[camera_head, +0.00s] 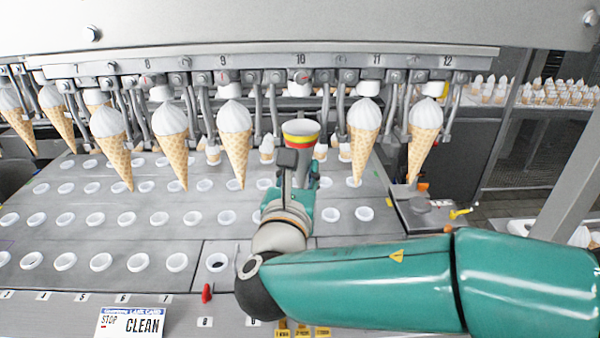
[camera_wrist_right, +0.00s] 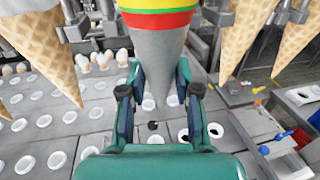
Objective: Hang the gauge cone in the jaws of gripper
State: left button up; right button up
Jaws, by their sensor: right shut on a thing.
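The gauge cone (camera_head: 300,132) is grey with green, yellow and red bands round its rim. It is upright below the number 10 on the overhead rail (camera_head: 260,62). My right gripper (camera_head: 298,172) is shut on it, and its arm hides the lower part. In the right wrist view the cone (camera_wrist_right: 157,50) stands between the two fingers (camera_wrist_right: 158,88). The jaws at number 10 (camera_head: 325,108) hold no ice-cream cone; I cannot tell whether they touch the gauge cone. My left gripper is not in view.
Ice-cream cones hang on both sides, at number 9 (camera_head: 234,140) and number 11 (camera_head: 363,135). A grey deck (camera_head: 110,240) with rows of round white-rimmed holes lies below. A small grey box (camera_head: 425,212) is at right.

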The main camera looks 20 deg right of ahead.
jog(key=shift+a+x, duration=0.2)
jog(key=shift+x, duration=0.75)
jog(key=shift+a+x, duration=0.15)
jog(key=shift+x, duration=0.75)
jog(key=shift+w, duration=0.2)
jog(key=shift+f+b, duration=0.5)
jog(key=shift+b, duration=0.1)
dwell(0.6)
jog(key=o, duration=1.4)
jog(key=shift+c, duration=0.2)
jog(key=shift+s, duration=0.1)
